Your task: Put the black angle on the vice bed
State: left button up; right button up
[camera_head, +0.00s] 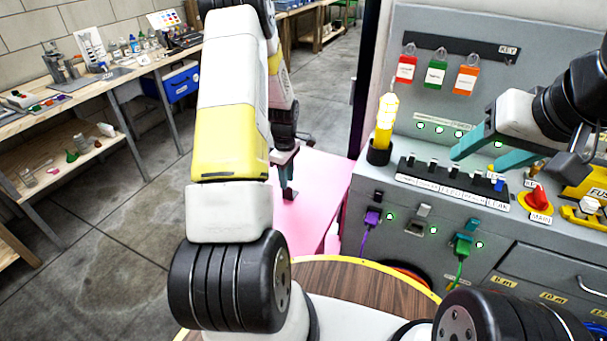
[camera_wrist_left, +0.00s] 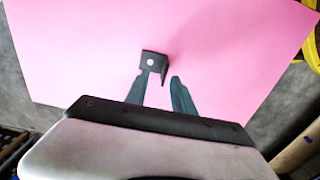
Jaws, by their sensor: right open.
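The black angle (camera_wrist_left: 153,62), a small dark bracket with a pale round spot on its plate, is over the pink surface in the left wrist view. My left gripper (camera_wrist_left: 161,75) has its teal fingers apart at the angle, whose upright flange lies between the fingertips. A gap shows beside the right finger; contact on the left is unclear. In the head view my left gripper (camera_head: 288,185) is low over the pink table, partly behind my arm, and the angle is not clear. My right gripper (camera_head: 480,160) is open and empty before the grey panel. I cannot make out the vice bed.
The pink table (camera_head: 315,190) is mostly clear. The grey control cabinet (camera_head: 390,205) with switches, plugs and a yellow lamp (camera_head: 386,120) stands right of it. A round wooden top (camera_head: 370,285) is in front. A cluttered workbench (camera_head: 130,75) is at left.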

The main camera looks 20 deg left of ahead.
aim_at(288, 198)
pick_arm(q)
jog(key=f, duration=0.4)
jog(key=shift+s+d+f, duration=0.15)
jog(key=shift+s+f, duration=0.2)
jog(key=shift+s, duration=0.05)
grip_shut()
dwell(1.0)
